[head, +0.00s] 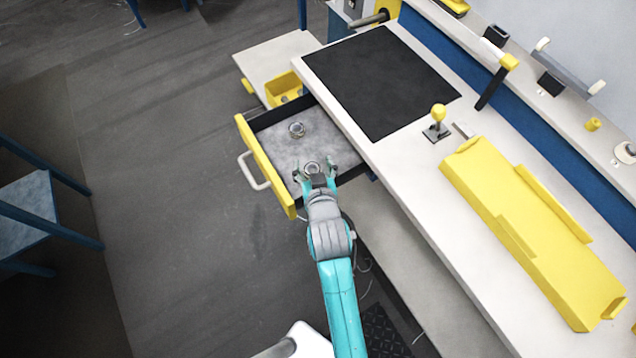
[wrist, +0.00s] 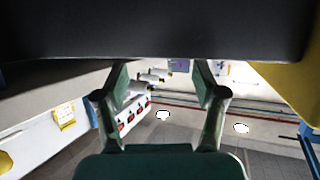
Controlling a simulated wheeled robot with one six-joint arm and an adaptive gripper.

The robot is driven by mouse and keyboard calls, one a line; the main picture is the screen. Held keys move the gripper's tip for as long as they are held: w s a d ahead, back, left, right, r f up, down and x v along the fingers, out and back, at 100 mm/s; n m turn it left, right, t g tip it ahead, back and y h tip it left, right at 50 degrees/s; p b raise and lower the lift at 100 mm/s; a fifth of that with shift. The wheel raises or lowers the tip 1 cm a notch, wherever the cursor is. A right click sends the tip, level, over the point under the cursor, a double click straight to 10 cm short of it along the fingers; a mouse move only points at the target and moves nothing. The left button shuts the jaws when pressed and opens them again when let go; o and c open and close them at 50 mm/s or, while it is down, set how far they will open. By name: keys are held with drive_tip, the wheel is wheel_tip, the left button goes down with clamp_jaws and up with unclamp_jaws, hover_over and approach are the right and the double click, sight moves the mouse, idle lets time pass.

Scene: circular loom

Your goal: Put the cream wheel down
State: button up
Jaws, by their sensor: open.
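My gripper (head: 314,173) is open over the pulled-out drawer, at its near right part. In the head view a small grey ring-like piece (head: 312,166) shows between or just beyond its fingertips; I cannot tell whether they touch. A similar piece (head: 297,129) lies farther back in the drawer (head: 272,150). Both look grey, not clearly cream. In the wrist view the fingers (wrist: 161,82) stand apart with nothing held between them. A pale round piece with a dark centre (head: 625,152) sits on the back shelf at the right edge; I cannot tell whether it is the cream wheel.
The drawer has a yellow front (head: 262,165) with a pale handle (head: 252,171). The bench carries a black mat (head: 380,82), a yellow-knobbed lever (head: 437,122) and a long yellow tray (head: 520,230). A yellow bin (head: 284,88) stands behind the drawer.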

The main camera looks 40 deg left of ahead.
drive_tip(key=v, duration=0.8)
drive_tip(key=shift+s+d, duration=0.25)
drive_tip(key=shift+s, duration=0.05)
drive_tip(key=shift+r, duration=0.15)
drive_tip(key=s+d+f+m+t+h, duration=0.2)
drive_tip(key=s+d, duration=0.1)
drive_tip(key=d, duration=0.9)
drive_tip(key=s+d+f+m+t+h, duration=0.1)
drive_tip(key=s+d+f+m+h, duration=0.15)
drive_tip(key=d, duration=0.95)
drive_tip(key=s+d+r+m+t+h, duration=0.1)
drive_tip(key=s+d+r+m+h, duration=0.1)
drive_tip(key=s+d+r, duration=0.2)
drive_tip(key=s+d+r+m+t+h, duration=0.1)
drive_tip(key=s+d+r+m+h, duration=0.1)
drive_tip(key=s+d, duration=0.7)
drive_tip(key=s+r+h, duration=0.1)
drive_tip(key=s, duration=0.3)
drive_tip(key=shift+s+d+r, duration=0.25)
drive_tip(key=shift+d+r, duration=0.1)
drive_tip(key=shift+r, duration=0.05)
drive_tip(key=shift+m, duration=0.25)
